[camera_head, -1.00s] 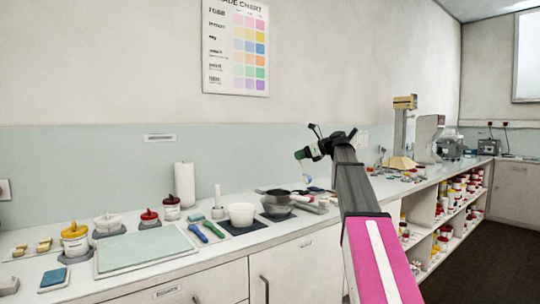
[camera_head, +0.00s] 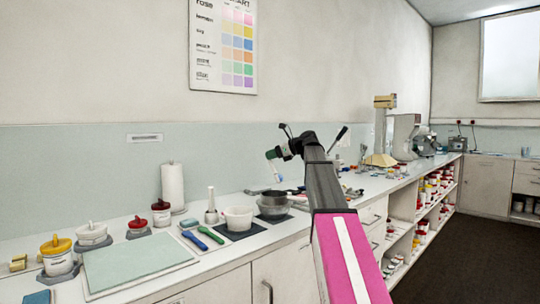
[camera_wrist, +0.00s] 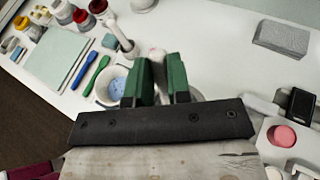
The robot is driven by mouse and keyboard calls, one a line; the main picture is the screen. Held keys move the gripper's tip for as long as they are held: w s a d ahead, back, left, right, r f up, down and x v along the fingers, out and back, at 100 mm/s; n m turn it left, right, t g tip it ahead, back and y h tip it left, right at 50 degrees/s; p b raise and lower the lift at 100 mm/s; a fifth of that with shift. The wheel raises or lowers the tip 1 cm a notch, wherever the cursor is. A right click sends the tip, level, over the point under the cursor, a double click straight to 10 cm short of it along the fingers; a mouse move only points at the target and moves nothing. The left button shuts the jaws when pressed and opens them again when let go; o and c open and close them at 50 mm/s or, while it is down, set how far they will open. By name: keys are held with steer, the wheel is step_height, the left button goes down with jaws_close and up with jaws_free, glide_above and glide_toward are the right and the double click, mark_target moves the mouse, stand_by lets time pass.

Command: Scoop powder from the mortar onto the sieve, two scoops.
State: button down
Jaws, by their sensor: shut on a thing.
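The mortar (camera_head: 238,219) is a white bowl on a dark mat on the counter. In the wrist view the mortar (camera_wrist: 101,88) holds blue powder (camera_wrist: 118,86). The sieve (camera_head: 257,192) looks like a dark shallow pan with a handle, over a grey bowl (camera_head: 273,207) right of the mortar. My gripper (camera_head: 272,155) is above and behind this bowl, its green fingers shut on a slim whitish tool with light blue on it (camera_head: 278,172). In the wrist view my gripper (camera_wrist: 158,82) hides most of the tool and the sieve area.
Green and blue handled tools (camera_head: 210,234) lie left of the mortar, near a pale green board (camera_head: 138,262). A pestle (camera_head: 211,205) stands behind them. Lidded jars (camera_head: 58,257) and a paper roll (camera_head: 173,186) line the left. Scales (camera_head: 380,158) stand farther right.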

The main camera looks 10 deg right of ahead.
mark_target(276, 171)
steer(key=shift+f, duration=3.35)
steer(key=shift+f, duration=0.6)
steer(key=shift+r, duration=3.5)
